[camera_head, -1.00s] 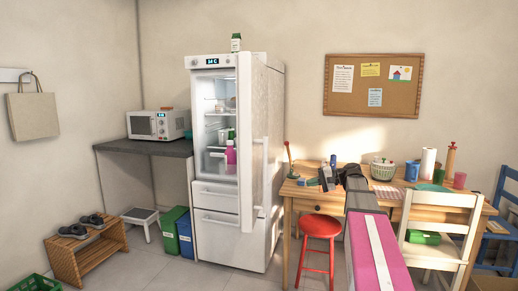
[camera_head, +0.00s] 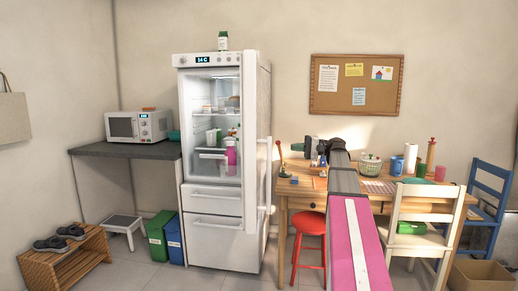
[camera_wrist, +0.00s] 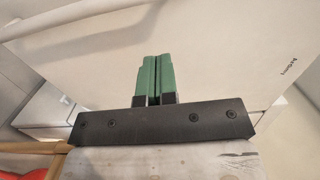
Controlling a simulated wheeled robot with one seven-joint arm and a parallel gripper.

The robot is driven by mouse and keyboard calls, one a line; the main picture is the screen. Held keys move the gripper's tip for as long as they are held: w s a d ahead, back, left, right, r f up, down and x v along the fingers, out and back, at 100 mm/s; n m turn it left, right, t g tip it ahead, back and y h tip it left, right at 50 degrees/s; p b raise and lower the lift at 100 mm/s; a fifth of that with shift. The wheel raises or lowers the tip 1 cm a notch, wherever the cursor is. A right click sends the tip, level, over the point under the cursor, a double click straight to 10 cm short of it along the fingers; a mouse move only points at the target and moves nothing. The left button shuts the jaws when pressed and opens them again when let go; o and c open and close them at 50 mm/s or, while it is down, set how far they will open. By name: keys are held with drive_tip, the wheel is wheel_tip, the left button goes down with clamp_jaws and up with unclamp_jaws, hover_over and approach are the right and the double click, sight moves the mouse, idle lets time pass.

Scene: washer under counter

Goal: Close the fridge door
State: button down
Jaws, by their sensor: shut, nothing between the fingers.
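The white fridge (camera_head: 215,222) stands left of centre in the head view, its lit shelves in sight. Its upper door (camera_head: 250,150) is open, swung out on the right side and seen nearly edge-on, with a long vertical handle (camera_head: 266,180). My gripper (camera_head: 298,147) is to the right of the door, above the table's left end. In the wrist view my green fingers (camera_wrist: 157,80) are shut together and empty, before a broad white panel (camera_wrist: 225,50) with a pale bar at upper left, seemingly the door. I cannot tell whether they touch it.
A wooden table (camera_head: 380,205) with several items stands right of the fridge, with a red stool (camera_head: 309,224) and white chair (camera_head: 425,213) before it. Green and blue bins (camera_head: 174,240) stand left of the fridge. The floor before the fridge looks clear.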

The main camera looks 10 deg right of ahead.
drive_tip(key=w+a, duration=0.2)
drive_tip(key=a, duration=1.1)
drive_tip(key=shift+w+a, duration=0.3)
drive_tip(key=shift+w, duration=0.05)
drive_tip(key=shift+a, duration=0.15)
